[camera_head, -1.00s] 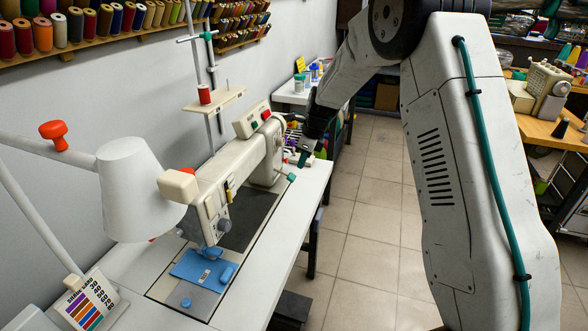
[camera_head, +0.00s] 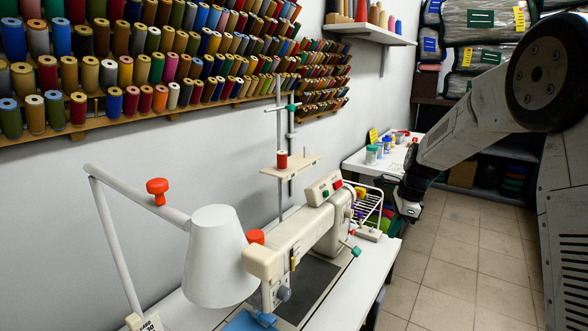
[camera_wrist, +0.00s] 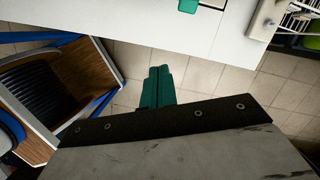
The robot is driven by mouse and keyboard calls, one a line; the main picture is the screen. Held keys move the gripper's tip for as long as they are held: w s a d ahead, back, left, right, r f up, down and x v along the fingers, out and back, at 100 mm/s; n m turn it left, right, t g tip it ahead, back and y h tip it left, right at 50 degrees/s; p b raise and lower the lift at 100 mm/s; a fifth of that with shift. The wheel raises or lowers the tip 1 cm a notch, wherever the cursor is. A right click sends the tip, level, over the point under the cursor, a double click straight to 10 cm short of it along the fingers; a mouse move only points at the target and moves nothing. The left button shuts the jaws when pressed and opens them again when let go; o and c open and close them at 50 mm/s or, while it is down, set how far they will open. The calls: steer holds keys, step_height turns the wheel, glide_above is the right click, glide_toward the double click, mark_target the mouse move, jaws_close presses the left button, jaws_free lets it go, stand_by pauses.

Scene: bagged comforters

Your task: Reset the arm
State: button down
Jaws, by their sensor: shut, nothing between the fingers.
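My gripper shows in the wrist view (camera_wrist: 158,87) as two green fingers pressed together, with nothing between them. They hang over the tiled floor, apart from the white table edge. In the head view my arm reaches in from the right, and its dark wrist end (camera_head: 408,200) is beside the far right end of the sewing table. The fingertips are hard to make out there.
A sewing machine (camera_head: 305,232) and a white lamp (camera_head: 217,255) stand on the white table (camera_head: 362,283). A wire rack (camera_head: 368,206) is close to my wrist. Bagged comforters (camera_head: 480,20) fill shelves at the back. The tiled floor (camera_head: 450,255) is open.

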steer(key=s+a+r+n+h, duration=0.1)
steer(key=s+r+n, duration=0.3)
steer(key=s, duration=1)
steer(key=s+a+r+n, duration=0.1)
steer(key=s+r+n, duration=0.3)
steer(key=s+n, duration=0.5)
steer(key=s+a+r+n+h, duration=0.1)
steer(key=s+r+n, duration=0.4)
steer(key=s, duration=1.3)
steer(key=shift+s+a+n+t+h, duration=0.15)
steer(key=shift+s+n+t+h, duration=0.2)
steer(key=shift+n, duration=0.85)
